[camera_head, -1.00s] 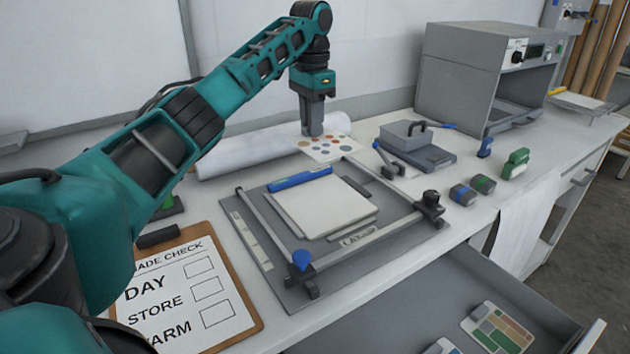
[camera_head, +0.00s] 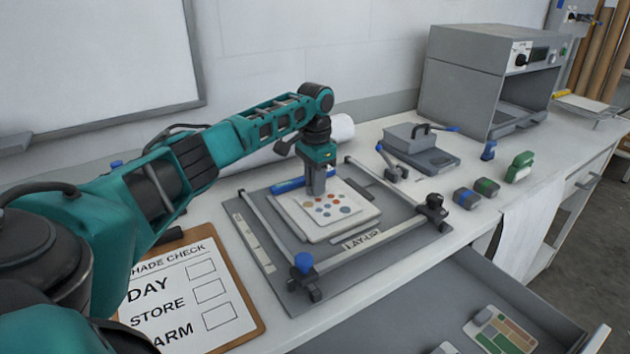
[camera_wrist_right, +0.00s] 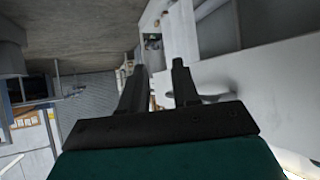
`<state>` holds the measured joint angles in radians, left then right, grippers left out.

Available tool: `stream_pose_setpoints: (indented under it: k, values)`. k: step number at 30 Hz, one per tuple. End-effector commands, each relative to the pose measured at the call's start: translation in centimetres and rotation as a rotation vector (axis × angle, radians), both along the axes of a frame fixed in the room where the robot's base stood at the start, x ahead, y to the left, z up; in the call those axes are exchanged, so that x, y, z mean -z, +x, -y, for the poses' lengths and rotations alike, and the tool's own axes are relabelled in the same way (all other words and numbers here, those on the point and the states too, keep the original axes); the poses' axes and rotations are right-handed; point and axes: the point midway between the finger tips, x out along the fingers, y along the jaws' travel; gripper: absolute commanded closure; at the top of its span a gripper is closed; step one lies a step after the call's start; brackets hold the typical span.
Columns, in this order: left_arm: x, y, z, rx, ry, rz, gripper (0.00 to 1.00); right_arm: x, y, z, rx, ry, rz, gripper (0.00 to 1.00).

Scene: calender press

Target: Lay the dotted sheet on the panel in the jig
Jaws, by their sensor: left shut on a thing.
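The dotted sheet (camera_head: 335,211), white with several coloured dots, is over the pale panel (camera_head: 284,212) in the jig (camera_head: 262,247). My left gripper (camera_head: 317,192) points down and is shut on the sheet's far side. The sheet covers much of the panel; I cannot tell whether it touches it or hovers just above. The panel's left edge and front rim show. My right gripper (camera_wrist_right: 160,70) shows in the right wrist view, its two fingers apart with nothing between them.
A blue bar (camera_head: 288,186) lies along the panel's far edge. The jig's rails and blue knob (camera_head: 303,261) stand around the panel. A clipboard (camera_head: 240,330) lies at the left, a grey press (camera_head: 490,75) stands at back right. An open drawer (camera_head: 400,318) is in front.

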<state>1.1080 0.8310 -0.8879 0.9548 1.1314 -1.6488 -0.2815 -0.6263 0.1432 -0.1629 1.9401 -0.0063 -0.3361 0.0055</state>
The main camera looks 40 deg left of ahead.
Motion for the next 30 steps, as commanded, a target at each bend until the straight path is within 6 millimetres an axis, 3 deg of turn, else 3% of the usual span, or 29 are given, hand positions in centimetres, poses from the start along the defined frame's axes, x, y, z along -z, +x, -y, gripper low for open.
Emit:
stream_pose_setpoints:
  k: [6,7,15,23,26,30]
  values:
    - [0.2,0.0,0.0,0.0,-0.001,-0.001,1.0,0.0,0.1,0.0,-0.001,0.0,0.002,0.69]
    - [0.2,0.0,0.0,0.0,-0.001,0.0,0.78,-0.1,0.1,0.0,-0.001,0.0,0.002,0.69]
    - [0.1,0.0,0.0,0.0,0.0,0.0,0.54,-0.1,0.1,0.0,-0.001,0.0,0.003,0.69]
    - [-0.1,0.0,0.0,0.0,0.0,0.0,0.54,-0.1,0.1,0.0,-0.001,0.0,0.003,0.69]
    - [-1.1,0.1,0.0,0.001,-0.001,0.002,0.54,0.0,0.1,0.0,-0.001,0.0,0.003,0.69]
    - [-3.7,0.1,0.0,0.0,-0.001,0.004,0.54,0.0,0.1,0.0,-0.001,0.0,0.003,0.69]
